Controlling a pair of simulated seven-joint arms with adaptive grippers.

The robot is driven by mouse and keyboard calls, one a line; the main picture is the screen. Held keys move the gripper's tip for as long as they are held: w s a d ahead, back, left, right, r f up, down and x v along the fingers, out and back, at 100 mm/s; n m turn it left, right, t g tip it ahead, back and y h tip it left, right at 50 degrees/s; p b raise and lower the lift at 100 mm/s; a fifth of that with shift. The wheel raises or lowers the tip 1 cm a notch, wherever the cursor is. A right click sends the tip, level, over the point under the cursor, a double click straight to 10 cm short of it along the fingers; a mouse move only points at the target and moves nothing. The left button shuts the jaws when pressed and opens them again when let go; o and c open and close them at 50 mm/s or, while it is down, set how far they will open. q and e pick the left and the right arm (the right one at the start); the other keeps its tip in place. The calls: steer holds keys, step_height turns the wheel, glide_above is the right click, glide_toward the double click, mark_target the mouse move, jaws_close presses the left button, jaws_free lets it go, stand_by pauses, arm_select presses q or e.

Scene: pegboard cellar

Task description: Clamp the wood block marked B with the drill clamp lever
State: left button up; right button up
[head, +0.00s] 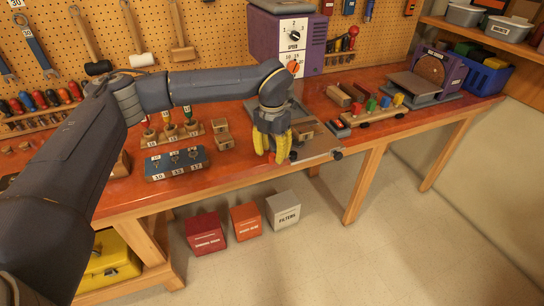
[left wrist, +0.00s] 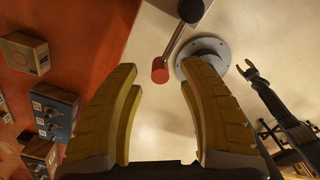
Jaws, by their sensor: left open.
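My left gripper (head: 270,156) is open and empty, yellow fingers pointing down at the bench's front edge, left of the drill vise plate (head: 322,148). The clamp lever (left wrist: 174,45) is a metal rod with a red grip (left wrist: 160,69) and a dark hub (left wrist: 190,10). In the left wrist view (left wrist: 160,110) the red grip lies beyond and between my open fingers, apart from both. In the head view a dark knob (head: 337,154) sits at the plate's right front corner. A wood block (head: 307,131) lies on the plate, partly hidden by my gripper; its letter is unreadable.
Two small wood blocks (head: 226,141) and a blue box with numbered labels (head: 176,163) stand left of my gripper. The purple drill press (head: 290,35) rises behind. Floor boxes (head: 283,211) stand below.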

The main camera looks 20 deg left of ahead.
arm_select(q)
steer(key=shift+f, duration=0.95)
steer(key=shift+c, duration=0.2)
jaws_close()
